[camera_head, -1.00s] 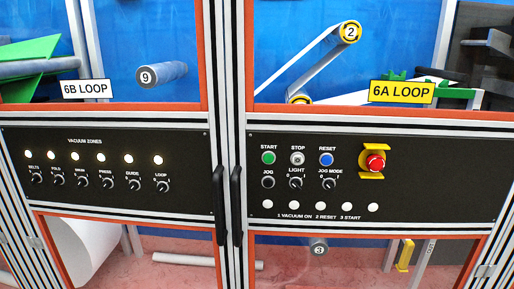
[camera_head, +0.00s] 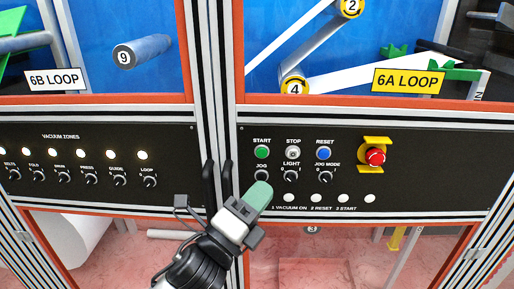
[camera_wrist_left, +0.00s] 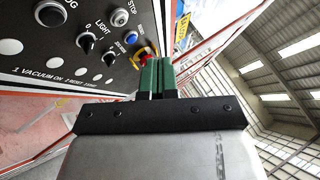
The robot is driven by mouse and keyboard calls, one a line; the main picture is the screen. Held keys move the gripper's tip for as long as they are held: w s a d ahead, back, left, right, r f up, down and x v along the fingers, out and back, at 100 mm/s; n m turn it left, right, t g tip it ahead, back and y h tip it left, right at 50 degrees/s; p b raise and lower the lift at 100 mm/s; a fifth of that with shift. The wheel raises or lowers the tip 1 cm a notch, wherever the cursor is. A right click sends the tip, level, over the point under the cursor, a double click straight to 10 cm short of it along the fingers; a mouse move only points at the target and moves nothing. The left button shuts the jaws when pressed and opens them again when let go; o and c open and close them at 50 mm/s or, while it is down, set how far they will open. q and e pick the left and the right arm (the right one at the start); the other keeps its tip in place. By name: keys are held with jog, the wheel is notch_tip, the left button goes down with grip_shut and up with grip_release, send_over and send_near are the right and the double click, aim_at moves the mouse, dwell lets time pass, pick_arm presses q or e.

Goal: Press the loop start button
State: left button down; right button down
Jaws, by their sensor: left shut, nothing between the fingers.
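The green START button (camera_head: 261,152) sits at the upper left of the black 6A LOOP panel (camera_head: 430,165). Beside it are the grey STOP button (camera_head: 293,153) and the blue RESET button (camera_head: 324,153). My left gripper (camera_head: 260,192) is shut and empty, with its green fingertips just below START, over the JOG knob area. Whether it touches the panel cannot be told. In the left wrist view the shut green fingers (camera_wrist_left: 155,76) point past the panel (camera_wrist_left: 60,60); START is not in that view. My right gripper is not in view.
A red emergency stop (camera_head: 375,156) on a yellow mount is to the right of RESET. Black door handles (camera_head: 227,185) stand left of the gripper. LIGHT (camera_head: 291,175) and JOG MODE (camera_head: 325,176) knobs sit below the buttons. The vacuum panel (camera_head: 90,185) is at left.

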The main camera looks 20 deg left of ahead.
aim_at(262, 153)
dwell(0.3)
pick_arm(q)
jog(key=shift+w+a, duration=0.4)
jog(key=shift+w, duration=1)
jog(key=shift+w+a, duration=0.4)
jog(key=shift+w, duration=1)
jog(key=shift+w+a, duration=0.4)
jog(key=shift+w, duration=1)
jog(key=shift+w, duration=0.1)
jog(key=shift+w+a, duration=0.1)
jog(key=shift+w, duration=0.25)
